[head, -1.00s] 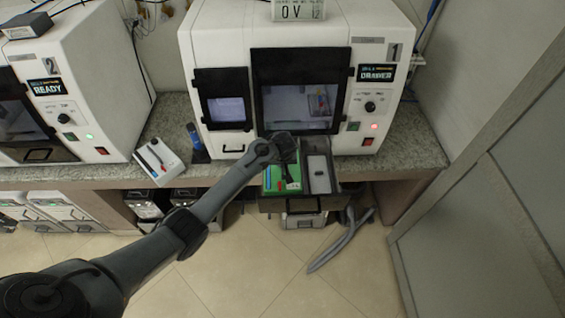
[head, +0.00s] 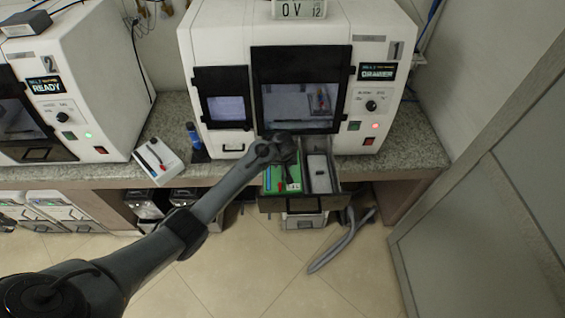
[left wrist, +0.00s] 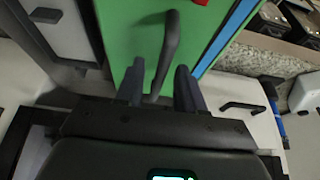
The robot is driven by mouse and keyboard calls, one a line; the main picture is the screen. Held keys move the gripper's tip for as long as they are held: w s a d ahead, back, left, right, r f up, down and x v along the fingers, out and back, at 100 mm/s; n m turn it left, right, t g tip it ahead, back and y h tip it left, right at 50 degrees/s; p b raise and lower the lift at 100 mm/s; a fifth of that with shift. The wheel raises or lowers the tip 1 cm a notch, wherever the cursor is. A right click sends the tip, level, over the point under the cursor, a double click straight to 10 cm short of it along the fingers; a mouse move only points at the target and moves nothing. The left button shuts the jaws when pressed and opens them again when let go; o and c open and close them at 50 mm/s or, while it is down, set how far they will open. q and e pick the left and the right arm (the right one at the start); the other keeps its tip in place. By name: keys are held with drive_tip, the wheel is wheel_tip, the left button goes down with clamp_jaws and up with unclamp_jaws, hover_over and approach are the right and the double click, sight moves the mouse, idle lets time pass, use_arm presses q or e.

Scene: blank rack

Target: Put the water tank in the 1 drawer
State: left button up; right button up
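The open drawer (head: 300,204) under machine 1 (head: 230,30) holds a green panel (head: 277,183) on the left and a grey compartment on the right. A white block with a small dark handle (head: 319,176) sits in that compartment; I cannot tell for sure whether it is the water tank. My left gripper (head: 288,166) is over the green panel. In the left wrist view my gripper (left wrist: 160,86) is open, with a dark curved handle (left wrist: 168,50) between its fingers and gaps at both sides. The white block's dark handle (left wrist: 46,15) is at upper left. My right gripper is not in view.
Machine 2 (head: 100,50) stands left on the granite counter (head: 405,150). A small white device (head: 158,160) and a blue bottle (head: 194,137) stand between the machines. Boxes (head: 303,220) are under the counter. A grey partition (head: 470,220) bounds the right side.

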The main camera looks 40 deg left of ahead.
use_arm(q)
drive_tip(key=shift+r, duration=0.1)
drive_tip(key=p+v, duration=0.2)
drive_tip(key=v, duration=1)
drive_tip(key=s+d+f+m, duration=0.1)
drive_tip(key=s+f, duration=0.1)
drive_tip(key=s, duration=0.1)
drive_tip(key=s+d+f+m, duration=0.1)
drive_tip(key=s+d, duration=0.1)
drive_tip(key=s, duration=0.1)
drive_tip(key=s+d+f+m, duration=0.1)
drive_tip(key=s+d+f, duration=0.1)
drive_tip(key=s, duration=0.1)
drive_tip(key=shift+s+d+f+m, duration=0.1)
drive_tip(key=shift+d+f+m, duration=0.05)
drive_tip(key=shift+f+m, duration=0.15)
drive_tip(key=s+d+m+h, duration=0.1)
drive_tip(key=s+d+m, duration=0.1)
drive_tip(key=s, duration=0.5)
drive_tip(key=s+d+r+m+h, duration=0.1)
drive_tip(key=s+d, duration=0.3)
drive_tip(key=s, duration=0.4)
drive_tip(key=s+d+m+h, duration=0.1)
drive_tip(key=s+d+m, duration=0.2)
drive_tip(key=s, duration=0.5)
drive_tip(key=shift+d+m, duration=0.25)
drive_tip(key=shift+m, duration=0.15)
drive_tip(key=shift+r, duration=0.25)
wheel_tip(320, 180, up, 17)
drive_tip(key=p, duration=1.7)
